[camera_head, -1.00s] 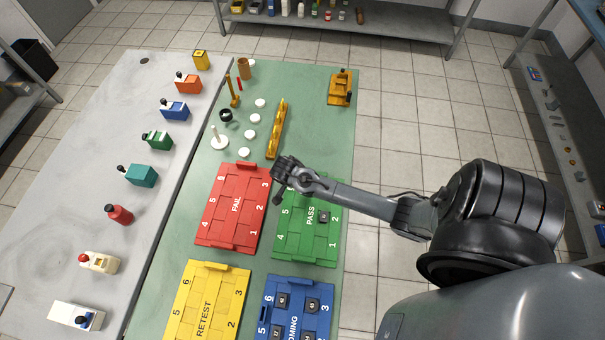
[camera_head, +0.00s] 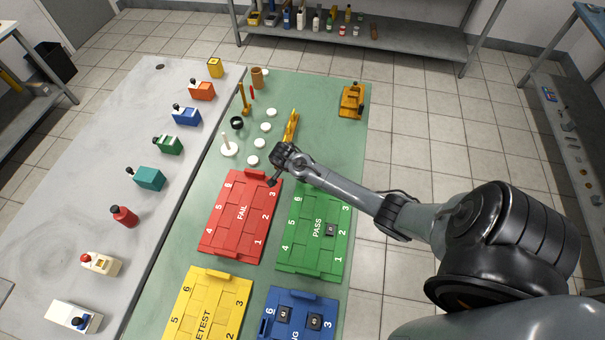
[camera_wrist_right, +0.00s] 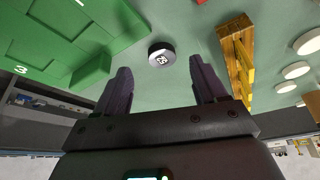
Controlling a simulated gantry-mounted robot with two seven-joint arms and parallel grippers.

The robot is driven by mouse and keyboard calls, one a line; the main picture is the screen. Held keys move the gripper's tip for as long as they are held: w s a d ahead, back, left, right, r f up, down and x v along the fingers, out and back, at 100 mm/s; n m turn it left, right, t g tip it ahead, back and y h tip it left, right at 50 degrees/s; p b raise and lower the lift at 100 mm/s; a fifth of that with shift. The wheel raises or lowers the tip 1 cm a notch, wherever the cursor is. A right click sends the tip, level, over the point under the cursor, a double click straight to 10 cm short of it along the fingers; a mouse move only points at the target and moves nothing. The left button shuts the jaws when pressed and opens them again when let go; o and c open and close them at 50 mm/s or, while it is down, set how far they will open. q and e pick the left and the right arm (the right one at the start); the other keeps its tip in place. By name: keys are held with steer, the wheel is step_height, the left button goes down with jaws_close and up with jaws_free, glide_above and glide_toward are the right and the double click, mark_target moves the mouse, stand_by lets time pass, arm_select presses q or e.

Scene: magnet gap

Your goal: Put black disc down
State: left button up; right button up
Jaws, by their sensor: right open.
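A small black disc (camera_wrist_right: 161,54) with a white number label lies on the green mat in the right wrist view. It sits ahead of my right gripper (camera_wrist_right: 160,84), between the lines of its two spread fingers and apart from both. In the head view my right gripper (camera_head: 281,160) is over the mat, between the yellow wedge-shaped gauge (camera_head: 290,129) and the red FAIL tray (camera_head: 238,222) and green PASS tray (camera_head: 314,236). The black disc cannot be made out there, probably hidden by the hand. My left gripper is not in view.
The yellow gauge also shows at the right of the wrist view (camera_wrist_right: 237,60). Several white discs (camera_head: 266,127), a black ring (camera_head: 236,122) and a white peg stand (camera_head: 229,149) are farther left. The blue tray (camera_head: 300,300) holds dark pieces.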

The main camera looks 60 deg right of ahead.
steer(key=x, duration=0.3)
steer(key=shift+d+b, duration=0.3)
steer(key=shift+d, duration=0.1)
steer(key=shift+d+f, duration=0.1)
steer(key=shift+f, duration=0.35)
steer(key=shift+c, duration=0.5)
steer(key=shift+c, duration=1.2)
steer(key=c, duration=0.9)
steer(key=shift+c, duration=0.2)
steer(key=shift+r, duration=0.1)
